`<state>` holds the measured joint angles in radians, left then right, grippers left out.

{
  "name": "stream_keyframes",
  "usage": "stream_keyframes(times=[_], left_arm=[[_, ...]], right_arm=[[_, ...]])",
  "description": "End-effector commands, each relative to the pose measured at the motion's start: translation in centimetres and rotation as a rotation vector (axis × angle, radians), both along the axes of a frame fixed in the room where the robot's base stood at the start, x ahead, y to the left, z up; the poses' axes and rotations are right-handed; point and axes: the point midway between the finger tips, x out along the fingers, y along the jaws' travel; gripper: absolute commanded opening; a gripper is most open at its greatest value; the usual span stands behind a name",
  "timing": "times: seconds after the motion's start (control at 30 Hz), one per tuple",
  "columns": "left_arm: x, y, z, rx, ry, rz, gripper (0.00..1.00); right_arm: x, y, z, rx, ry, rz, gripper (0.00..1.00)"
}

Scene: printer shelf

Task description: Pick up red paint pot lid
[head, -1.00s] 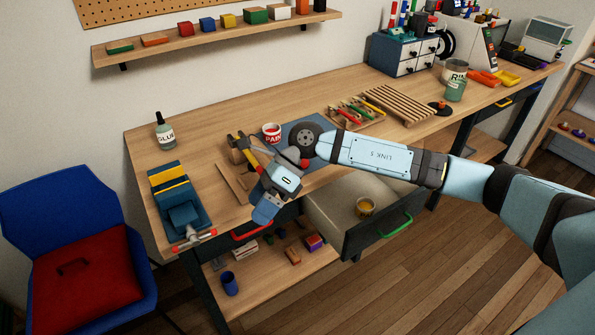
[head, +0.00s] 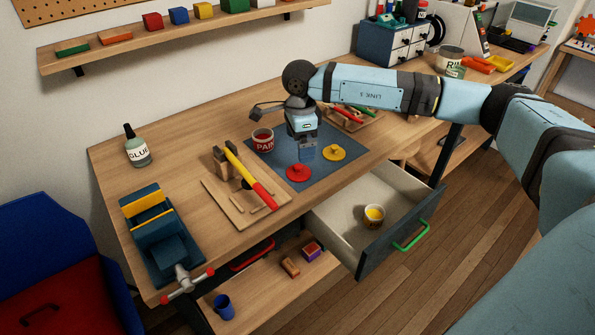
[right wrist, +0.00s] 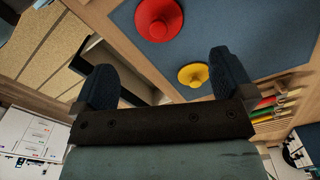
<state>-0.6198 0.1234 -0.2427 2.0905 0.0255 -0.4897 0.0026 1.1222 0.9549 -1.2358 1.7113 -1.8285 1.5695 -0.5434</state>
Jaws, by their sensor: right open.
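The red paint pot lid (head: 298,173), a round disc with a knob, lies on the blue-grey mat (head: 318,181) on the workbench. It also shows at the top of the right wrist view (right wrist: 158,17). A yellow lid (head: 333,152) lies beside it, to the right. The red paint pot (head: 262,139) stands at the mat's left side. My right gripper (head: 306,157) is above the mat, near both lids. In the right wrist view its fingers (right wrist: 166,75) are open and empty, with the red lid beyond them. My left gripper is not in view.
A board with a hammer (head: 250,178) lies left of the mat. The open drawer (head: 335,215) below holds a yellow paint pot (head: 374,216). A vise (head: 165,240) and a glue bottle (head: 137,149) stand at the left. A tool tray is behind my arm.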

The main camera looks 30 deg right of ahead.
Motion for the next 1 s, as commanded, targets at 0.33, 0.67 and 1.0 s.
stream_keyframes(times=[0.33,0.67,1.0], left_arm=[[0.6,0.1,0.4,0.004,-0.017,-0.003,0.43],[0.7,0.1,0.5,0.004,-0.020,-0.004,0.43],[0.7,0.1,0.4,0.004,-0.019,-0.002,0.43]], right_arm=[[0.0,0.1,-3.2,0.001,0.001,0.000,0.99],[-0.2,0.4,-7.6,0.002,0.002,0.000,0.99],[-0.1,0.4,-8.1,0.002,0.000,-0.001,0.83]])
